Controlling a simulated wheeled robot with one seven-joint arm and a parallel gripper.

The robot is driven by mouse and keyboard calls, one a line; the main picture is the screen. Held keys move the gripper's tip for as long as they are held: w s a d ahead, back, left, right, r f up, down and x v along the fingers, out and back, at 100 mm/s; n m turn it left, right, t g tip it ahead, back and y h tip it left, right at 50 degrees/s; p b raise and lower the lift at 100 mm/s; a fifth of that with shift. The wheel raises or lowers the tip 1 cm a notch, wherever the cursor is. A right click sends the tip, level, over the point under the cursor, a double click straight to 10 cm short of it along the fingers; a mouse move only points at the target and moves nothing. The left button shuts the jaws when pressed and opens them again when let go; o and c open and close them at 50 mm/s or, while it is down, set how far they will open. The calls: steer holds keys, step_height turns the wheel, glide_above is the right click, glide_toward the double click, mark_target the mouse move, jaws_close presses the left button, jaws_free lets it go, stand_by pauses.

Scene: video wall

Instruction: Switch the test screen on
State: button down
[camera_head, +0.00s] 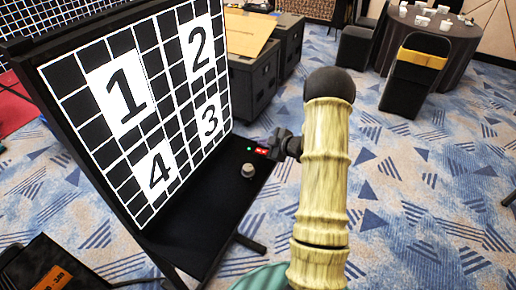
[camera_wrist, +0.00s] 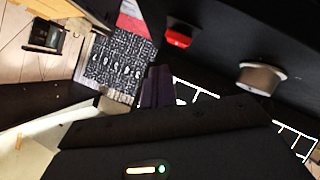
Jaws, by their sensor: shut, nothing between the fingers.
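The test screen (camera_head: 150,90) stands at the left in the head view, showing a bright white grid with the numerals 1 to 4. A black shelf (camera_head: 205,225) juts out below it. On the shelf are a red switch (camera_head: 261,151), a small green light (camera_head: 249,149) and a grey round knob (camera_head: 248,171). My gripper (camera_head: 275,149) is shut and empty, at the switch; contact cannot be told in the head view. In the wrist view, the shut fingers (camera_wrist: 156,87) are apart in the picture from the red switch (camera_wrist: 178,37) and the silver knob (camera_wrist: 260,77).
Black cases (camera_head: 255,85) with a tan board on top stand behind the screen. A round table (camera_head: 440,35) with cups and black chairs (camera_head: 412,80) stand at the far right. The patterned carpet (camera_head: 420,190) is clear to the right of my arm.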

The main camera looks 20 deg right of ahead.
steer(key=shift+s+d+r+p, duration=0.15)
steer(key=shift+r+p, duration=0.2)
steer(key=shift+r, duration=0.3)
steer(key=shift+s+d+r+p, duration=0.1)
steer(key=shift+s+r+p, duration=0.1)
steer(key=shift+r+p, duration=0.3)
steer(key=shift+s+d+r+p, duration=0.15)
steer(key=shift+r+p, duration=0.1)
steer(key=shift+r, duration=0.5)
steer(key=shift+w+a+r, duration=0.1)
steer(key=shift+a+r, duration=0.05)
steer(key=shift+r, duration=0.1)
steer(key=s+a+r+m+g+h, duration=0.3)
steer(key=s+a+r+m+h, duration=0.2)
steer(key=a+r+m, duration=0.15)
steer(key=s+a+r+m+g, duration=0.2)
steer(key=s+a, duration=0.4)
steer(key=s, duration=0.4)
steer(key=s+a+r+m+g, duration=0.1)
steer(key=s+a+m+g, duration=0.3)
steer(key=s, duration=0.6)
steer(key=shift+s+a+r, duration=0.4)
steer(key=shift+a, duration=0.6)
